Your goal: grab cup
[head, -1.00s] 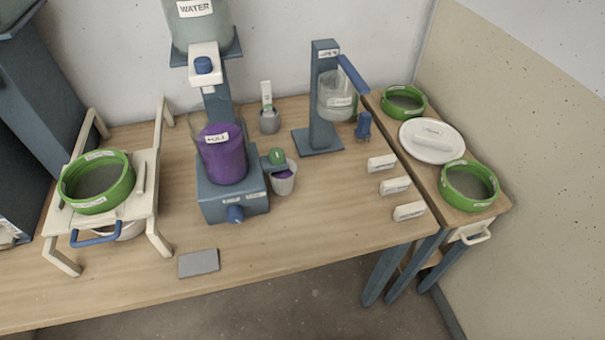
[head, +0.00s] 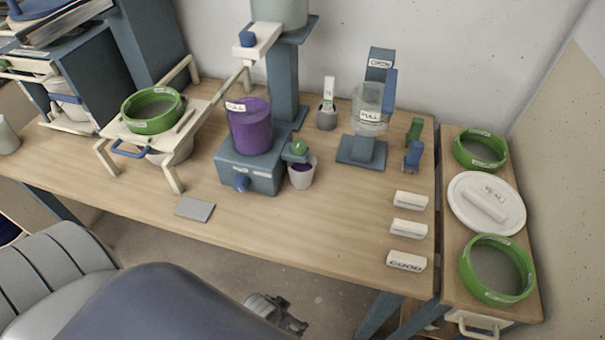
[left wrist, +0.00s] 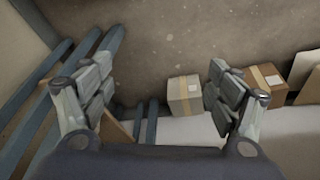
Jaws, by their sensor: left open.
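A small whitish cup (head: 303,173) with purple glaze in it stands on the table under the green-topped spout of the purple bucket's stand. My left gripper (head: 277,312) is low in front of the table, over the floor and apart from the cup. In the left wrist view the left gripper (left wrist: 160,95) is open, with nothing between its fingers. The cup is not in the left wrist view. My right gripper is in neither view.
A purple bucket (head: 250,128) sits on a blue stand behind the cup. A grey plate (head: 195,209) lies near the front edge, and white label blocks (head: 408,228) stand to the right. Boxes (left wrist: 185,97) are on the floor. The table's front middle is clear.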

